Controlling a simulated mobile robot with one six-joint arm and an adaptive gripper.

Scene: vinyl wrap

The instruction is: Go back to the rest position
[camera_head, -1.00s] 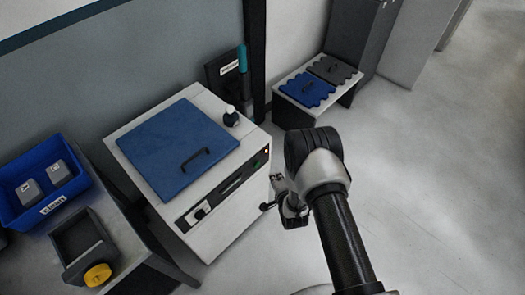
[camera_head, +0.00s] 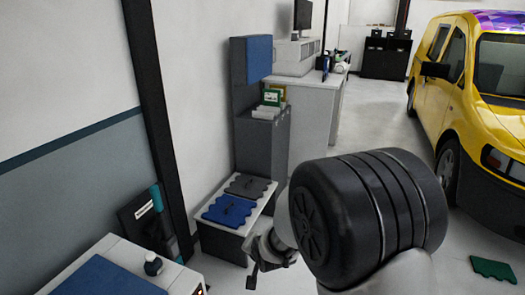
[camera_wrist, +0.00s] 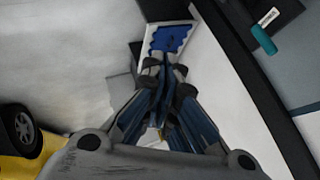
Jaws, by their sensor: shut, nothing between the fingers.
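My arm is folded in front of the head camera, its large black joint filling the lower middle. My gripper (camera_head: 256,275) points downward at the left of that joint, partly hidden by the arm. In the wrist view, my gripper (camera_wrist: 163,68) has its blue and black fingers together, shut and empty. Its tips overlap the view of the low white bench that holds the wavy blue pad.
The low bench (camera_head: 216,235) carries a blue pad (camera_head: 228,210) and a grey pad (camera_head: 247,186). A white machine with a blue lid (camera_head: 100,281) stands lower left. A yellow van (camera_head: 455,90) and a green pad (camera_head: 494,269) are at right.

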